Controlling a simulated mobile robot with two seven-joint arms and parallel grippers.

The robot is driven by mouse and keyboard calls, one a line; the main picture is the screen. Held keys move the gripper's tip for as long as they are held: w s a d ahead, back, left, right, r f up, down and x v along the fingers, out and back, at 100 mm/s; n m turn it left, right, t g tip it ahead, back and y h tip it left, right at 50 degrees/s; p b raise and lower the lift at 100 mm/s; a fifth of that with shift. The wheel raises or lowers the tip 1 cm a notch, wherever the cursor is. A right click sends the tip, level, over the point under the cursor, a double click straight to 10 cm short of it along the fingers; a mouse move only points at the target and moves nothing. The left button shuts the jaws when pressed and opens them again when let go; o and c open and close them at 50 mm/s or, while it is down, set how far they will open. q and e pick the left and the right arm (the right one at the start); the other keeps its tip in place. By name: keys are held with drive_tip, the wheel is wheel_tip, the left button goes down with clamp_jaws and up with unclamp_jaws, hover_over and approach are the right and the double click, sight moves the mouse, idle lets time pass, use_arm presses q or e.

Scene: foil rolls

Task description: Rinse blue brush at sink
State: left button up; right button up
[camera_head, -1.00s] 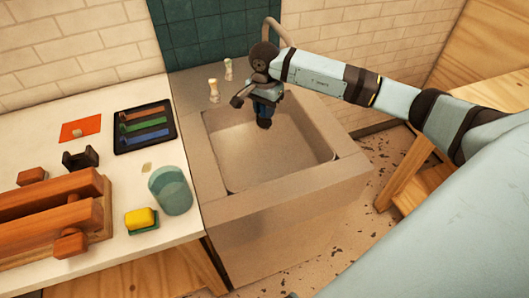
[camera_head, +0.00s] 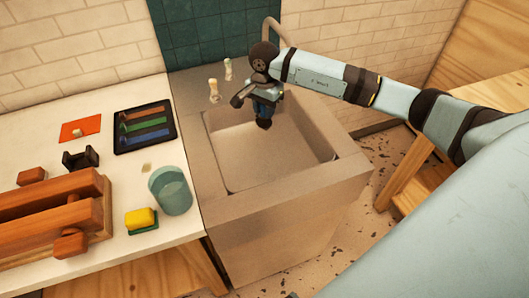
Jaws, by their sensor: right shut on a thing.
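My right gripper (camera_head: 263,114) reaches in from the right and hangs over the basin of the sink (camera_head: 262,165). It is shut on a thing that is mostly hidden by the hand. A bit of blue (camera_head: 267,92) shows at the jaws, which fits the blue brush, but its outline is too small and dark to make out. The dark tip points down into the basin, above its floor. My left gripper is not in view.
On the white counter are a dark tray (camera_head: 145,128) with red, green and blue strips, a teal cup (camera_head: 171,190), a yellow sponge (camera_head: 141,218), an orange card (camera_head: 80,129) and a wooden rack (camera_head: 50,215). Two pale taps (camera_head: 214,90) stand behind the basin.

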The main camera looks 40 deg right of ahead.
idle(0.6)
drive_tip(key=shift+r+p, duration=0.8)
drive_tip(key=shift+r, duration=1.25)
